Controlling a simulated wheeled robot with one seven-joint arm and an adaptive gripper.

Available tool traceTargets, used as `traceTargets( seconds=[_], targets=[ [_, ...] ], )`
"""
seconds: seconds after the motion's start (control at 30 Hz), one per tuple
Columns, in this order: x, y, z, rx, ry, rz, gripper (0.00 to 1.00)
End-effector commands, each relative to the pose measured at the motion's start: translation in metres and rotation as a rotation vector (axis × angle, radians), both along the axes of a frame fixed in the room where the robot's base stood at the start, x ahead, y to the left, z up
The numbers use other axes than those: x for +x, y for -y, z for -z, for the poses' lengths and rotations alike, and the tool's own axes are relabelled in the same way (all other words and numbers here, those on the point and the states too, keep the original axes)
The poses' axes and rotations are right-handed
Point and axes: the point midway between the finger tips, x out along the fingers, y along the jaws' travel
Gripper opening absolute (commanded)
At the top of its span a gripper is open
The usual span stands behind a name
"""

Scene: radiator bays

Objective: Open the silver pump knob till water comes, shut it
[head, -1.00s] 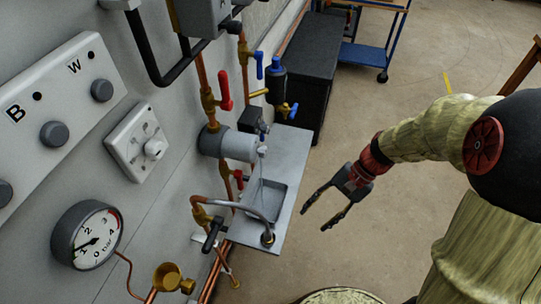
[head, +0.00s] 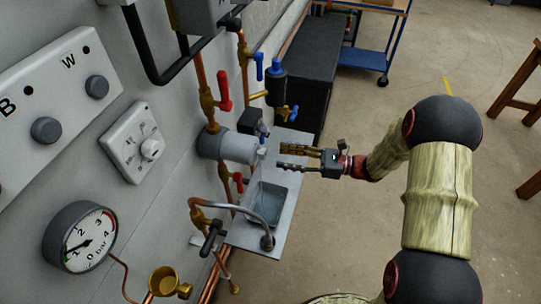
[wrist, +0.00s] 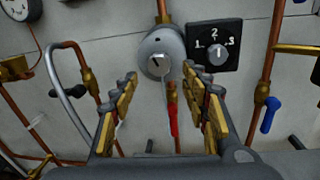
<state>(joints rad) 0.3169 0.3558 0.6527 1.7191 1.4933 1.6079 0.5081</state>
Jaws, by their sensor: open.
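The silver pump knob (head: 262,151) sits on the front end of the grey cylindrical pump (head: 228,146) on the wall. In the wrist view the round knob (wrist: 155,64) has a dark slot and lies ahead between my fingers. My gripper (head: 280,158) is open and empty, level, pointing left at the pump, with its fingertips a little short of the knob. In the wrist view both fingers of my gripper (wrist: 160,78) stand apart with the knob beyond them. I cannot tell whether water runs from the knob.
A metal tray with a sunken basin (head: 283,228) stands below the pump, with a curved grey hose over it. A red lever (wrist: 173,118) hangs under the pump. A black dial marked 1, 2, 3 (wrist: 213,45) is right of it. A pressure gauge (head: 80,238) is at left.

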Motion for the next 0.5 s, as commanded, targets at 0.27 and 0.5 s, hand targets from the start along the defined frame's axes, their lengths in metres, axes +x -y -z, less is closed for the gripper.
traceTargets(
  seconds=[0.27,0.5],
  targets=[
    [0.009,-0.04,0.002,-0.002,0.003,-0.003,0.46],
    [0.012,-0.052,0.001,-0.004,0.002,-0.001,0.46]
  ],
)
